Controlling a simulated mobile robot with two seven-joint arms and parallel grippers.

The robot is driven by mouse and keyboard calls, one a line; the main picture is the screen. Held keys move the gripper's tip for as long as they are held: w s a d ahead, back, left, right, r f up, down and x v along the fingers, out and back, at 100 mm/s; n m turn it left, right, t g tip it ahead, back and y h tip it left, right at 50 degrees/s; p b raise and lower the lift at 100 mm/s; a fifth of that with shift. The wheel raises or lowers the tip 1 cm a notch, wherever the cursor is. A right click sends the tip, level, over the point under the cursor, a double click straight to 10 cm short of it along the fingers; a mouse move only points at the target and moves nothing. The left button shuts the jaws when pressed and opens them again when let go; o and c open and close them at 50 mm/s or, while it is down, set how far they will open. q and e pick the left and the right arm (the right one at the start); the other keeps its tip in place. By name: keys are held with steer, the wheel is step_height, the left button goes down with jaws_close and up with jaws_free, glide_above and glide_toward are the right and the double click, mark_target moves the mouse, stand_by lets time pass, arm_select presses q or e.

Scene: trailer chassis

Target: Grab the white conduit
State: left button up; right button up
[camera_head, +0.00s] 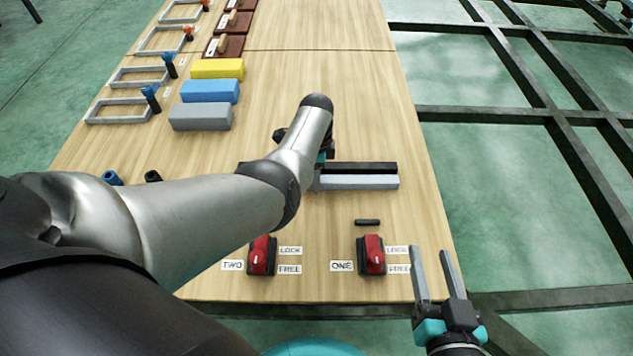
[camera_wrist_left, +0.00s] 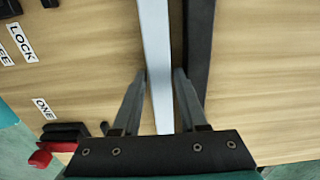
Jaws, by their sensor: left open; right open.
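The white conduit (camera_head: 358,182) is a long pale bar on the wooden table, parallel to and just in front of a black bar (camera_head: 362,168). My left arm covers its left part in the head view. In the left wrist view the white conduit (camera_wrist_left: 155,60) runs between the two fingers of my left gripper (camera_wrist_left: 159,73). The fingers are open, one on each side of it. The right finger lies over the narrow gap beside the black bar (camera_wrist_left: 199,45). I cannot tell whether either finger touches the conduit. My right gripper (camera_head: 432,262) is open and empty, off the table's front right corner.
Two red switches, TWO (camera_head: 262,255) and ONE (camera_head: 371,255), stand near the front edge. A short black piece (camera_head: 367,222) lies behind ONE. Yellow (camera_head: 217,68), blue (camera_head: 210,90) and grey (camera_head: 200,116) blocks sit at back left. Dark chassis beams (camera_head: 485,114) lie right of the table.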

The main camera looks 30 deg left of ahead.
arm_select(q)
steer(key=shift+c, duration=0.2)
jaws_close()
steer(key=shift+r, duration=0.15)
stand_by(0.5)
